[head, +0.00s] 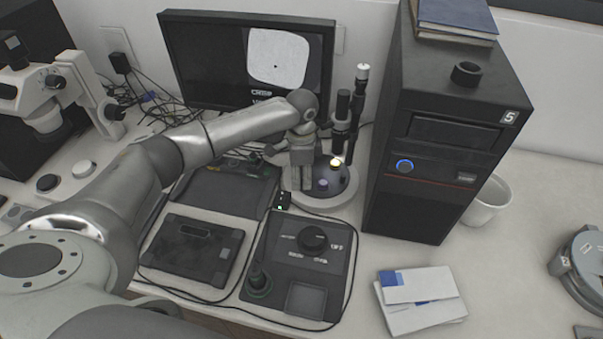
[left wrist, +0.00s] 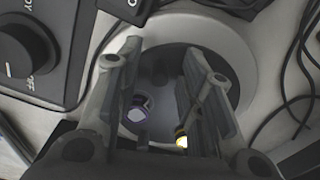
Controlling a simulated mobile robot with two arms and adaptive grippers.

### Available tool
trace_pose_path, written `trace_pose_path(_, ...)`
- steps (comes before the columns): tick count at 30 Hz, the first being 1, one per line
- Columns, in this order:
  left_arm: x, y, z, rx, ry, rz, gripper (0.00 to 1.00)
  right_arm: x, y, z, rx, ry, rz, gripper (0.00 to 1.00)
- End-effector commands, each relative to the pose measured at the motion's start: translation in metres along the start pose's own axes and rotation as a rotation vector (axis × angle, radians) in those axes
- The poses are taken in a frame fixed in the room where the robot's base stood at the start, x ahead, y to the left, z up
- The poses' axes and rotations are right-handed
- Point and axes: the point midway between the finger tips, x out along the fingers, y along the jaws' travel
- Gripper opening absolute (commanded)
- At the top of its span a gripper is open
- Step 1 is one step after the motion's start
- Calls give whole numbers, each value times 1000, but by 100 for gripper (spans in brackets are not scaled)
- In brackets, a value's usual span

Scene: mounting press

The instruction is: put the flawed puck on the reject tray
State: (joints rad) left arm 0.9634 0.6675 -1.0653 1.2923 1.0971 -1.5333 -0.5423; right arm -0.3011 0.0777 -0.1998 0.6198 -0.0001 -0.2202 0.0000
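My left gripper (head: 298,178) is over the round inspection stage (head: 345,198) under the scope, pointing down. In the left wrist view my left gripper (left wrist: 162,70) is open, with nothing held between its fingers. A purple-rimmed puck (left wrist: 138,110) lies on the dark stage between the fingers, nearer the left one; it also shows in the head view (head: 323,185). A bright yellow-lit spot (left wrist: 181,139) shows beside the right finger. I cannot tell which puck is flawed, nor pick out the reject tray for certain. My right gripper is not in view.
The black scope (head: 342,120) stands close behind the gripper. A monitor (head: 200,60) shows a pale shape with a dark dot. A tall black case (head: 425,150) stands right of the stage. A knob-topped control box (head: 300,260) and flat dark tray-like thing (head: 190,255) lie in front.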

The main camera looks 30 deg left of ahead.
Motion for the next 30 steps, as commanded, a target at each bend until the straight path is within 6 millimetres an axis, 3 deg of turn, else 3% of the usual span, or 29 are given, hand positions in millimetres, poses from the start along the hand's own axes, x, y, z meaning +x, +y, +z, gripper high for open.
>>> trace_pose_path(8,2,0,0,0,1,-1,35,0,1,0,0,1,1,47)
trace_pose_path(16,1,0,0,0,1,0,0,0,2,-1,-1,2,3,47)
trace_pose_path(30,1,-1,2,5,-2,0,0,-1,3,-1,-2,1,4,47)
